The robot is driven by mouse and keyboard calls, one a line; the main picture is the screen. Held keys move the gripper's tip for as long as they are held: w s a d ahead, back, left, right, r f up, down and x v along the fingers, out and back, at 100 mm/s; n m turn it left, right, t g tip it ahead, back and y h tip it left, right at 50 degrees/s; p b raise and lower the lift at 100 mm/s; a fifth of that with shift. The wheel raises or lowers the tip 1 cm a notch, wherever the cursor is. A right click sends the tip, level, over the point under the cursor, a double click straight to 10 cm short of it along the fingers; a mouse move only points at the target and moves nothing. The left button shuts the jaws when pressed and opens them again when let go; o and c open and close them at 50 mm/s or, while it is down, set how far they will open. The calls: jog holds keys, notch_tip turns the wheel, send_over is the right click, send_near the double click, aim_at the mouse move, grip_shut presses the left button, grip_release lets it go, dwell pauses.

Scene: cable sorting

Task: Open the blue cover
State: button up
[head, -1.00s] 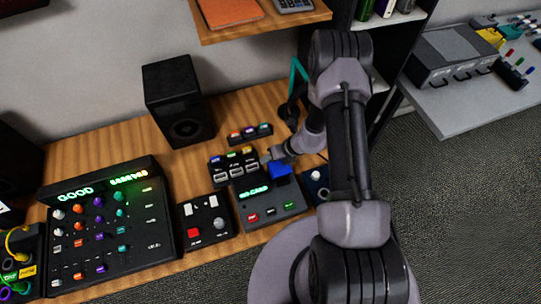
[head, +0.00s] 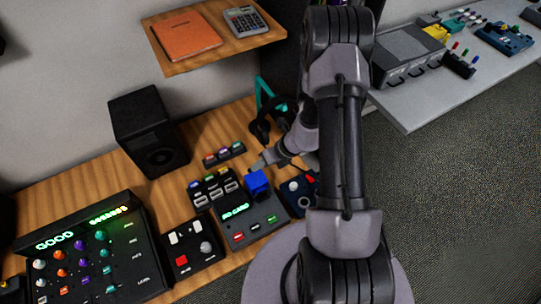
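The blue cover (head: 257,183) is on the upper part of a dark device (head: 249,222) with a green-lit display and several coloured buttons. The cover looks tilted up from the device's face, though its exact angle is hard to tell at this size. My gripper (head: 257,166) is right behind the cover, at its upper edge. It looks close to or touching the cover. Its fingers are too small and partly hidden to tell whether they are open or shut.
A port box (head: 214,189) and a switch box (head: 190,247) stand left of the device. A knob box (head: 299,190) is close on its right. A large lit panel (head: 95,250) and a black speaker (head: 149,133) stand further left. Headphones (head: 268,123) are behind my gripper.

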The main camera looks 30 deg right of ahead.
jog(key=p+v, duration=0.1)
jog(key=v, duration=0.4)
jog(key=shift+s+d+r, duration=0.1)
jog(key=shift+s+r, duration=0.05)
jog(key=shift+r, duration=0.05)
jog(key=shift+c, duration=0.2)
